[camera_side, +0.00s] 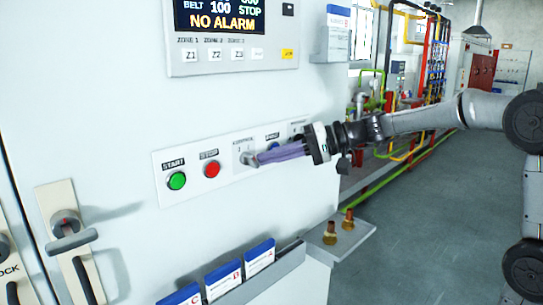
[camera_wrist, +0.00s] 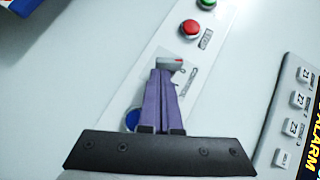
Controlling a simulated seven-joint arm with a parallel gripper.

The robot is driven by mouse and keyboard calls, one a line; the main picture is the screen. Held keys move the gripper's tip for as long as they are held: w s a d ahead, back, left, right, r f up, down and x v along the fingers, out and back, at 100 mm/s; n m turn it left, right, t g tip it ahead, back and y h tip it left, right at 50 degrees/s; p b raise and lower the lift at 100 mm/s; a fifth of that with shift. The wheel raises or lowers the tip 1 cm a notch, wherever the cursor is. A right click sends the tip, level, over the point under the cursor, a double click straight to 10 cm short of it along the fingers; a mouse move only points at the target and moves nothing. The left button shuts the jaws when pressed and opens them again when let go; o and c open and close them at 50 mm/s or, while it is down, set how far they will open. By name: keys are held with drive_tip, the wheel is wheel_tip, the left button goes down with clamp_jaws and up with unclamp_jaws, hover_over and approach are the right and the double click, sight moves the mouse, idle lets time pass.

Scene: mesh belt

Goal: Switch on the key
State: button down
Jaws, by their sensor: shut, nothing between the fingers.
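The key (camera_side: 250,159) is a small grey switch on the white button strip of the cabinet, to the right of the red stop button.
A green start button (camera_side: 177,181) and a red stop button (camera_side: 212,169) sit left of the key. A blue button (camera_wrist: 133,119) lies partly behind my fingers. A display panel (camera_side: 232,61) is above, a card holder (camera_side: 254,277) below, and a rotary handle (camera_side: 72,232) at left.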

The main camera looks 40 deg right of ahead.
sight(255, 168)
drive_tip(key=shift+f+m+t+y, duration=0.4)
drive_tip(key=shift+m+y, duration=0.25)
drive_tip(key=shift+y, duration=0.05)
drive_tip(key=shift+f+m+t+y, duration=0.35)
drive_tip(key=shift+m+t+y, duration=0.05)
drive_tip(key=shift+m+y, duration=0.3)
drive_tip(key=shift+a+f+m+t+y, duration=0.15)
drive_tip(key=shift+f+m+t+y, duration=0.25)
drive_tip(key=shift+m, duration=0.45)
drive_tip(key=shift+a+f+m+t+y, duration=0.2)
drive_tip(key=shift+m+t+y, duration=0.1)
drive_tip(key=shift+m+t, duration=0.45)
drive_tip(key=shift+a+f+m+t+y, duration=0.15)
drive_tip(key=shift+m+t+y, duration=0.15)
drive_tip(key=shift+m+t, duration=0.4)
drive_tip(key=shift+f, duration=0.15)
drive_tip(key=w+d+v, duration=0.2)
drive_tip(key=v, duration=1)
drive_tip(key=shift+s+d, duration=0.3)
drive_tip(key=shift+d, duration=0.05)
